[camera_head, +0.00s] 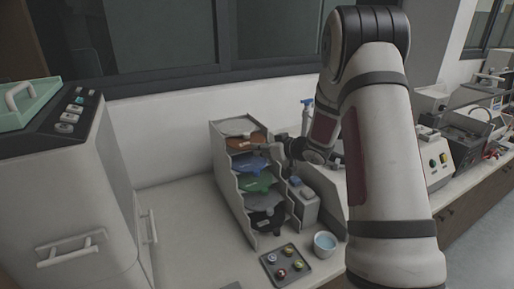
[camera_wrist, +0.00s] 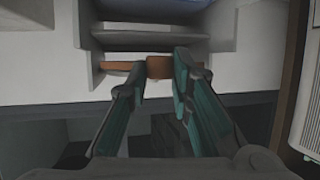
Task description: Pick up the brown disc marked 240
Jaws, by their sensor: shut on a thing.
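The brown disc (camera_head: 244,143) lies in the second slot from the top of a grey stepped rack (camera_head: 229,186). Its number cannot be read. My gripper (camera_head: 283,142) reaches in from the right at the rack's front, at the height of that slot. In the wrist view, my gripper's two teal-padded fingers (camera_wrist: 162,70) are shut on the disc's brown front tab (camera_wrist: 159,67). The disc's edge (camera_wrist: 118,66) shows left of the fingers, still between the rack's side walls. The rest of the disc is hidden inside the slot.
The rack also holds a grey disc (camera_head: 238,127) above, and a blue disc (camera_head: 250,162), a green disc (camera_head: 257,182) and a black disc (camera_head: 265,200) below. A tray of small coloured pieces (camera_head: 267,261) and a blue-white cup (camera_head: 325,244) stand in front. Counter space at left is clear.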

